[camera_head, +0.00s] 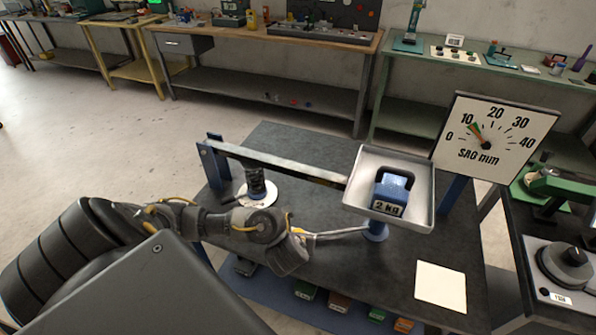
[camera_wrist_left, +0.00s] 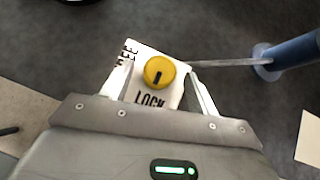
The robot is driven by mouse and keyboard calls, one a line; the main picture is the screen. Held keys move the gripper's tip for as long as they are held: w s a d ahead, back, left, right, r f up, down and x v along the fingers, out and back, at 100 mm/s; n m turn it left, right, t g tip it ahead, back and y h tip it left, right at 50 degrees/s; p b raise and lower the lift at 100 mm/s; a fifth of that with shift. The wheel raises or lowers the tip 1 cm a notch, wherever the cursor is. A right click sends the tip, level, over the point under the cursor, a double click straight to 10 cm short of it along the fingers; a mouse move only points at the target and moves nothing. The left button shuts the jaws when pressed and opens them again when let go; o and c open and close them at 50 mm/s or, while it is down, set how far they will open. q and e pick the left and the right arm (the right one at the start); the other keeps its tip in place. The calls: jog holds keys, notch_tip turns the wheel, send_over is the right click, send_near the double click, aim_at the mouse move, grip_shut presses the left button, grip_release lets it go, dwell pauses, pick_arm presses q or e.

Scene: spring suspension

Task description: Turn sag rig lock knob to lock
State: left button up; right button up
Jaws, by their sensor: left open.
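The lock knob (camera_wrist_left: 159,71) is round and yellow with a black mark. It sits on a white plate (camera_wrist_left: 174,51) printed "LOCK" below the knob and partly hidden "FREE" at left. The black mark points down, roughly toward "LOCK". My left gripper (camera_wrist_left: 161,77) is open, its fingers on either side of the knob; I cannot tell whether they touch it. In the head view my left gripper (camera_head: 290,248) is low over the dark rig table and hides the knob. The sag rig's beam (camera_head: 280,163) runs to a tray (camera_head: 420,205) holding a blue 2 kg weight (camera_head: 392,192). My right gripper is out of view.
A thin rod (camera_head: 340,235) runs from beside the gripper to a blue post (camera_head: 375,231). The sag dial (camera_head: 490,140) stands at right, needle near 10. A black spring-like part (camera_head: 257,184) stands under the beam. White paper (camera_head: 440,287) lies front right.

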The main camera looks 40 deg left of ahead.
pick_arm(q)
jog(key=p+v, duration=0.2)
jog(key=v, duration=0.6)
jog(key=shift+p, duration=0.3)
jog(key=shift+r, duration=0.15)
